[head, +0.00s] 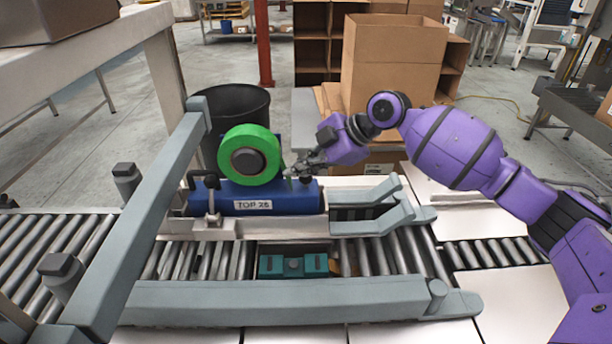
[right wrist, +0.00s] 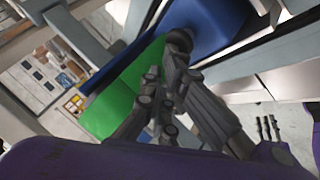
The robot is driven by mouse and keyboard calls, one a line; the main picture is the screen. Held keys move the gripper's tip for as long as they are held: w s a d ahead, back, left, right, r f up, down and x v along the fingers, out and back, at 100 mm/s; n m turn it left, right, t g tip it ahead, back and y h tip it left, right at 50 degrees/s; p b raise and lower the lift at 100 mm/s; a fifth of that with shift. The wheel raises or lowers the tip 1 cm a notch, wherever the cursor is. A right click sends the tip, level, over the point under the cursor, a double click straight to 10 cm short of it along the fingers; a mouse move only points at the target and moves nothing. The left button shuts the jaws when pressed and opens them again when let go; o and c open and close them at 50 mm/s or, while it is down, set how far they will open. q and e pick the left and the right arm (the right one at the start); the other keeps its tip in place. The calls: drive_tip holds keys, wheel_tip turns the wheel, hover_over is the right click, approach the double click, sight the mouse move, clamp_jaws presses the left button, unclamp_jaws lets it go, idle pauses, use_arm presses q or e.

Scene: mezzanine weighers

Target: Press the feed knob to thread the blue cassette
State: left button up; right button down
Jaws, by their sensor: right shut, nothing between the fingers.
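The blue cassette (head: 270,199) lies at the back of the roller conveyor in the head view, with a white label reading TOP 26. A green roll (head: 249,155) with a dark hub stands upright on it; the roll's green side also fills part of the right wrist view (right wrist: 112,105). My right gripper (head: 291,177) is shut and empty, with its fingertips just right of the green roll and close above the cassette's right part. I cannot clearly make out the feed knob; the fingers may hide it. Whether the fingertips touch anything is unclear. My left gripper is out of view.
A grey slanted bar (head: 150,230) rises left of the cassette. Grey guide rails (head: 372,206) stand to its right. A teal block (head: 293,265) sits on the front rollers behind a grey rail (head: 270,302). A black bin (head: 234,103) and cardboard boxes (head: 393,62) stand behind.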

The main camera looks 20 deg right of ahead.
sight(302, 191)
drive_tip(key=shift+r, duration=0.65)
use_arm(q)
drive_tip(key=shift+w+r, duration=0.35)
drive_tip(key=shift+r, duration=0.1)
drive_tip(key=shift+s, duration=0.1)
